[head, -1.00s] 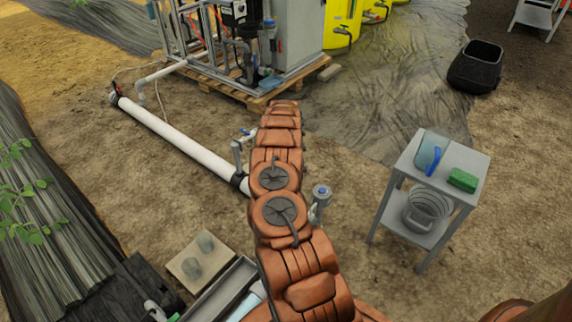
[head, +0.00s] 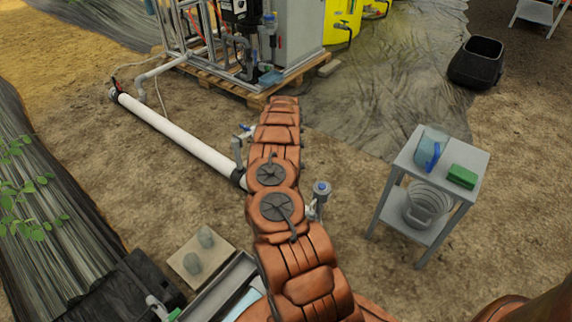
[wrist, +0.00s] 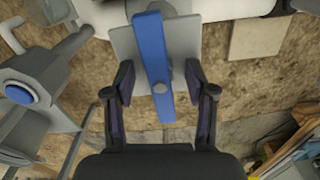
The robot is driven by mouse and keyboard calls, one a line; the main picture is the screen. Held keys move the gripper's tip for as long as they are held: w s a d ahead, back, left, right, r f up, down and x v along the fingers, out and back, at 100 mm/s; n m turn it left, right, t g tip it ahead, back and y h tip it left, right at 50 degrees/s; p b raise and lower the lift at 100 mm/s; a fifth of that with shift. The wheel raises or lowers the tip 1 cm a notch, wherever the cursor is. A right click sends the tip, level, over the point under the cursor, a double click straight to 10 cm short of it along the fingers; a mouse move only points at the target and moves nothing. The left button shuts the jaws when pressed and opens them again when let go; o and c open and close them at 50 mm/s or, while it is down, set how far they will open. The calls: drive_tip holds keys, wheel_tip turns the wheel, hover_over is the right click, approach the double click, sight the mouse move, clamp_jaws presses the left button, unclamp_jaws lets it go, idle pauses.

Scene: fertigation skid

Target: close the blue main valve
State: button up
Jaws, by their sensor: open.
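The blue valve lever (wrist: 155,65) is a long flat bar in the wrist view, running up and down the picture in front of a grey plate (wrist: 125,42). My gripper (wrist: 159,80) is open, with one dark finger on each side of the lever. Gaps show between the lever and both fingers. In the head view, a small blue handle (head: 248,130) shows beside my arm near the near end of the white pipe (head: 180,133). My gripper is hidden behind my arm there.
A grey fitting with a round blue cap (head: 321,187) stands right of my arm; a similar cap (wrist: 20,93) shows at left in the wrist view. A small grey table (head: 405,160) stands at right. The pump skid's wooden pallet (head: 255,96) is behind.

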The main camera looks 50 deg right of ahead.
wheel_tip(320, 180, up, 10)
drive_tip(key=p, duration=0.4)
drive_tip(key=shift+f, duration=0.1)
idle(0.6)
